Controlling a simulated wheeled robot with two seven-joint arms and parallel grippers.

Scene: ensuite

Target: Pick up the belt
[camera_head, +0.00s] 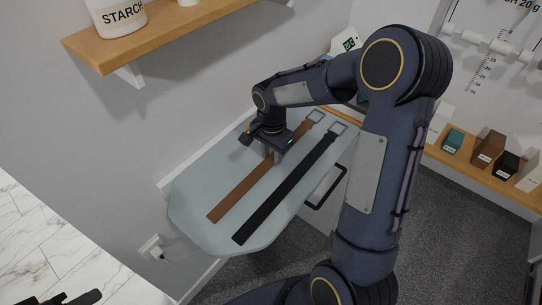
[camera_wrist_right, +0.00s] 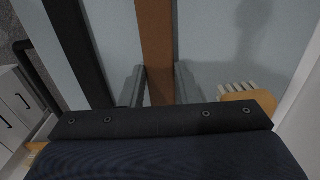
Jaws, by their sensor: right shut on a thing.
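Two belts lie side by side on a pale blue-grey ironing board (camera_head: 190,190). One is a brown belt (camera_head: 238,194) with a metal buckle at the far right end. The other is a black belt (camera_head: 280,196), also buckled at the far right end. My right gripper (camera_head: 273,156) is down at the brown belt's middle, shut on it. In the right wrist view, the brown belt (camera_wrist_right: 155,40) runs between the two fingers, and the black belt (camera_wrist_right: 78,50) lies to the left, outside them. A dark part, seemingly my left gripper (camera_head: 72,299), barely shows at the bottom left edge.
A wooden shelf (camera_head: 160,35) with a starch container (camera_head: 118,17) juts from the wall above the board. A lower shelf (camera_head: 470,172) at the right holds several small boxes. A wall socket (camera_head: 152,249) with a plug is at the board's left.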

